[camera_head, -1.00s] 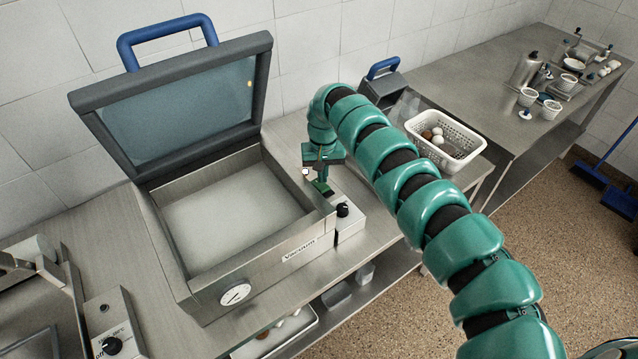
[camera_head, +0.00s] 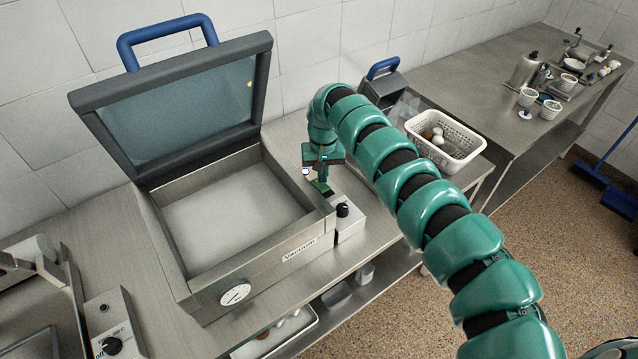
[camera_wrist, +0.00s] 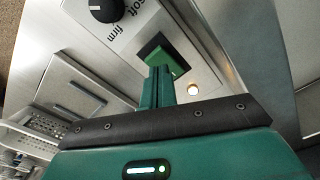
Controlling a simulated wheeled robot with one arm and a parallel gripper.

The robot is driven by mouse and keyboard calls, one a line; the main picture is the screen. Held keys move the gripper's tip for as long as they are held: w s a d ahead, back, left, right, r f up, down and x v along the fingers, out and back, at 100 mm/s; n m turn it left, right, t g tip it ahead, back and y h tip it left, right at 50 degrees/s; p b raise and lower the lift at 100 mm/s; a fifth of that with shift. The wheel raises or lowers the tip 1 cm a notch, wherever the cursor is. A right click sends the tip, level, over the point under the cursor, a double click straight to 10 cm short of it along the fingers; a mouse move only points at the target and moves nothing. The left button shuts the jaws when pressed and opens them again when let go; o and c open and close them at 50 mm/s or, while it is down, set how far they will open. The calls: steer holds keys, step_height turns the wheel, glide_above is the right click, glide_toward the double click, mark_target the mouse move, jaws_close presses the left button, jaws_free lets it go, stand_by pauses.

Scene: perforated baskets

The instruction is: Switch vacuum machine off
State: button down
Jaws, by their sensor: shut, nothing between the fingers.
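The vacuum machine (camera_head: 215,285) stands on the steel bench with its framed lid (camera_head: 185,100) raised and its chamber empty. Its control box (camera_head: 350,222) sits at the machine's right side, with a black knob (camera_head: 343,209). In the wrist view the box shows the knob (camera_wrist: 103,9) beside the words "soft" and "firm", a green rocker switch (camera_wrist: 168,58) in a dark frame, and a lit round lamp (camera_wrist: 193,89). My gripper (camera_head: 320,187) is shut and empty, pointing down at the box. In the wrist view its fingertips (camera_wrist: 157,72) overlap the switch's near edge; whether they touch it I cannot tell.
A white perforated basket (camera_head: 446,146) with eggs-like round items stands right of my arm. Another control box (camera_head: 112,330) is at the lower left. The tiled wall is close behind. A second steel table (camera_head: 480,75) holds cups and utensils.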

mark_target(322, 186)
steer(key=shift+f+b, duration=0.7)
steer(key=shift+f, duration=0.5)
stand_by(0.8)
steer(key=shift+r+p, duration=1.2)
steer(key=shift+r, duration=2.3)
steer(key=shift+w, duration=0.1)
